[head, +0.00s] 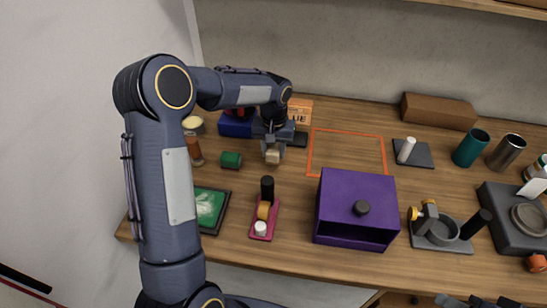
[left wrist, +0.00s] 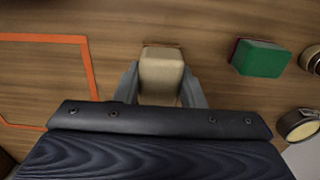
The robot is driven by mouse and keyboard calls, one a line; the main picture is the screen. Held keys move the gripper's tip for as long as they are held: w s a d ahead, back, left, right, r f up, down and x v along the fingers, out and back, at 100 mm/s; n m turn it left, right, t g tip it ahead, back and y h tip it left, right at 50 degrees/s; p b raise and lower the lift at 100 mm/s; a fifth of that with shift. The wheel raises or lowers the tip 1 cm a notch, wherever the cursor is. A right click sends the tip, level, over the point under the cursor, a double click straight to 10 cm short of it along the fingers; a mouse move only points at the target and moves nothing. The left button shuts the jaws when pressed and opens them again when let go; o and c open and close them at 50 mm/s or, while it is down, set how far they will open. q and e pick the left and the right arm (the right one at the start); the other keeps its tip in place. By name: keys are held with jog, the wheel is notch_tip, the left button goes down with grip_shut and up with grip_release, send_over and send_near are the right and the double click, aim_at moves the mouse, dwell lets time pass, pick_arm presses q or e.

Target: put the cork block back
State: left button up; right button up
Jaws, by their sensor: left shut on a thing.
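The cork block is a small tan block (head: 272,156) held between the fingers of my left gripper (head: 272,150), in the head view left of the orange outline (head: 346,153). In the left wrist view the block (left wrist: 161,74) sits between the two grey fingers (left wrist: 160,88), which are shut on it. The wood table shows around it; I cannot tell whether the block touches the table. The orange outline also shows in the left wrist view (left wrist: 92,68), apart from the block, and its inside is bare wood.
A green block (head: 231,160) lies left of my gripper. A pink holder (head: 264,222) stands in front, and a purple box (head: 357,205) stands front right. A blue box (head: 236,125) is behind the gripper. A dark tray (head: 414,155) with a white cylinder lies right of the outline.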

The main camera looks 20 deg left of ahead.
aim_at(274, 159)
pick_arm(q)
notch_tip(274, 159, down, 3)
jog(key=shift+f+p, duration=0.1)
jog(key=shift+p, duration=0.25)
jog(key=shift+f, duration=0.45)
jog(key=shift+f, duration=0.1)
jog(key=o, duration=1)
jog(key=shift+c, duration=0.2)
